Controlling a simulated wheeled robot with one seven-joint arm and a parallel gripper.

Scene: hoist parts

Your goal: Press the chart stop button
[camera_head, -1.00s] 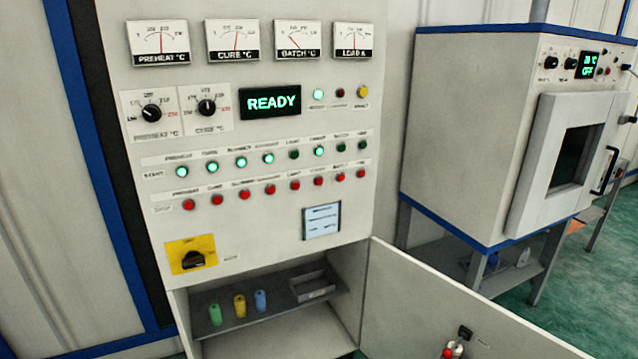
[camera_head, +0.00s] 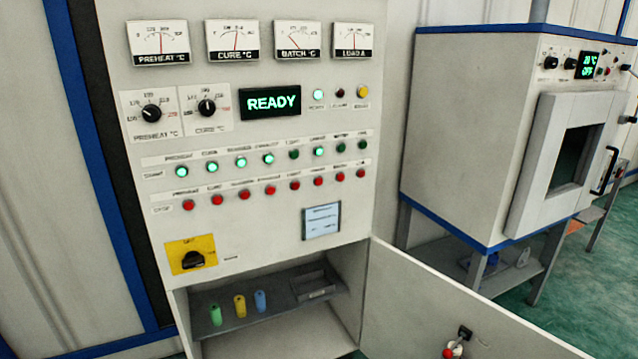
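The stop row on the white control cabinet (camera_head: 140,230) holds several red buttons. The sixth from the left appears to be the chart stop button (camera_head: 318,181), though the small label above it is blurred. Straight above it in the start row is a brightly lit green button (camera_head: 318,151), its label also hard to read. Nothing covers either button. My gripper is not in view.
A READY display (camera_head: 270,102), dials and meters sit above the buttons. A yellow-plated switch (camera_head: 191,254) is lower left. The cabinet door (camera_head: 440,305) stands open at lower right. An oven (camera_head: 470,130) stands to the right. The space before the buttons looks clear.

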